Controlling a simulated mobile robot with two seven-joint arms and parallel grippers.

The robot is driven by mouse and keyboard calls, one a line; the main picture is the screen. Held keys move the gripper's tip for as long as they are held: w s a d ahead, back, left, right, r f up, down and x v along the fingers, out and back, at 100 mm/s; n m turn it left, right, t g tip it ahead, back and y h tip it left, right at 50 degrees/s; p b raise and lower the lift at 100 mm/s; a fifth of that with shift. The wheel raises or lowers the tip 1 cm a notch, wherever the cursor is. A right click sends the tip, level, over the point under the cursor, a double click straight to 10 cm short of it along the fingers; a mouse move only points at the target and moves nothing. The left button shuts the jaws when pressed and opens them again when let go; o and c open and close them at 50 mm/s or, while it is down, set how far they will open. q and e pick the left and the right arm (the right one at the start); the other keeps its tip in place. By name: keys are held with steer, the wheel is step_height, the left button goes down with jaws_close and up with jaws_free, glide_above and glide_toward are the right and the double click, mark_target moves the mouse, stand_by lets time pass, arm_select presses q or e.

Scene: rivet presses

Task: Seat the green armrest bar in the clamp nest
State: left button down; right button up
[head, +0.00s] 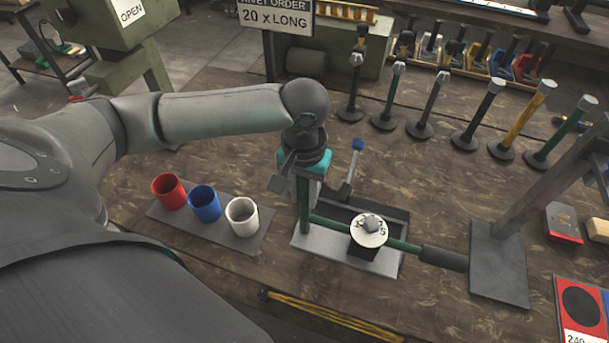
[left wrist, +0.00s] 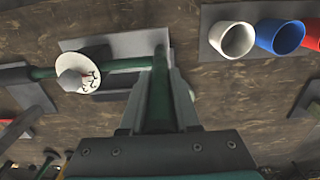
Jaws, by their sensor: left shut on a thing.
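The green armrest bar is an L-shaped piece with a green post, a green arm (head: 402,245) and a black grip (head: 443,259) at its right end. My left gripper (head: 303,192) is shut on the green post and holds it upright; the left wrist view also shows the post (left wrist: 160,95) between the fingers. The clamp nest is a pale plate (head: 316,246) with a black recess and a blue-knobbed lever (head: 351,168). The arm lies across it, passing under a white marked dial (head: 368,231) with a grey knob. Contact with the nest is unclear. My right gripper is out of view.
Red (head: 169,192), blue (head: 205,204) and white cups (head: 242,216) stand on a grey strip at left. A grey slanted post on a plate (head: 498,270) stands close to the black grip. Several upright rods on black bases (head: 418,130) line the back.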

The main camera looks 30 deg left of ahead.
arm_select(q)
steer(key=shift+r+p, duration=0.2)
steer(key=shift+p, duration=0.35)
steer(key=w+a+f, duration=0.1)
steer(key=w+f, duration=0.1)
steer(key=w, duration=0.5)
steer(key=shift+a, duration=0.25)
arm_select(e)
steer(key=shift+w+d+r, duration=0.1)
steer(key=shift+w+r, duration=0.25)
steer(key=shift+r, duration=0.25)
arm_select(q)
steer(key=shift+f, duration=0.1)
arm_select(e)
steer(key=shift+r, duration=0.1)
arm_select(q)
steer(key=shift+f+p, duration=0.15)
steer(key=shift+p, duration=0.35)
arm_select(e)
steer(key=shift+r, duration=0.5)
